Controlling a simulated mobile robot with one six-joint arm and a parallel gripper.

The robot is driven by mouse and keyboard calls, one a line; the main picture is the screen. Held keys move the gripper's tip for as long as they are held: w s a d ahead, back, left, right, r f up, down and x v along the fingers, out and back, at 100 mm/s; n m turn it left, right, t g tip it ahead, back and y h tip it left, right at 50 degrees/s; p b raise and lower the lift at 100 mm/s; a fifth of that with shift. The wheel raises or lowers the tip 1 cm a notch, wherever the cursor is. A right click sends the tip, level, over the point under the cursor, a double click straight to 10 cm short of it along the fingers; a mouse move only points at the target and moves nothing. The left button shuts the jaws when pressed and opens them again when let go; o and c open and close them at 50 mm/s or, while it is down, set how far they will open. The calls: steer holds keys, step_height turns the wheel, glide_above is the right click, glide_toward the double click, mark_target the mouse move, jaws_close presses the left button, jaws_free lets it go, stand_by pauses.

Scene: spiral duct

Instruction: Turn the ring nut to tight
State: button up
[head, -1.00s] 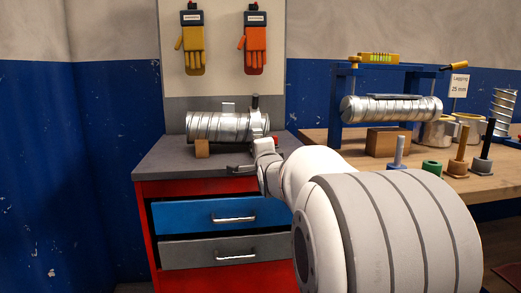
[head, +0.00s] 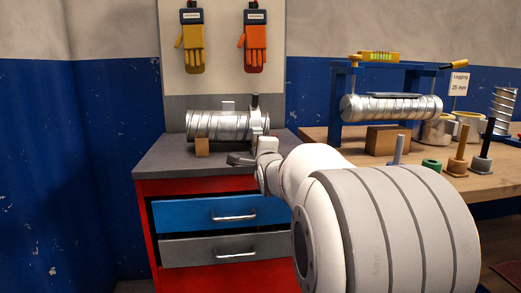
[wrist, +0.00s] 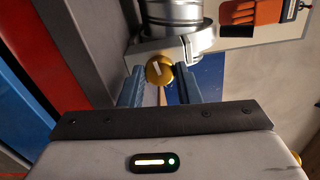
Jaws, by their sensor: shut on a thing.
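The ring nut (head: 258,122) is a pale metal collar around the right end of a silver spiral duct (head: 213,124). In the wrist view, the ring nut (wrist: 199,42) carries a yellow round-ended lug (wrist: 159,69) with a pale mark, pointing toward the camera. My gripper (wrist: 159,84) has its two blue fingers on either side of this lug and is shut on it. In the head view, my gripper's wrist hides the lower front of the ring nut. A dark post stands up at the top of the collar.
The duct rests on a wooden block (head: 202,147) on a grey-topped cabinet (head: 165,165) with blue and grey drawers. A workbench (head: 320,143) at right holds a second duct (head: 392,108), pegs and tins. Two gloves hang on the board behind.

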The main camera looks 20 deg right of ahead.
steer(key=o, duration=1)
steer(key=p+v, duration=0.1)
steer(key=v, duration=0.6)
steer(key=shift+s+a, duration=0.15)
steer(key=shift+s, duration=0.2)
steer(key=shift+r+p, duration=0.1)
steer(key=shift+p, duration=0.3)
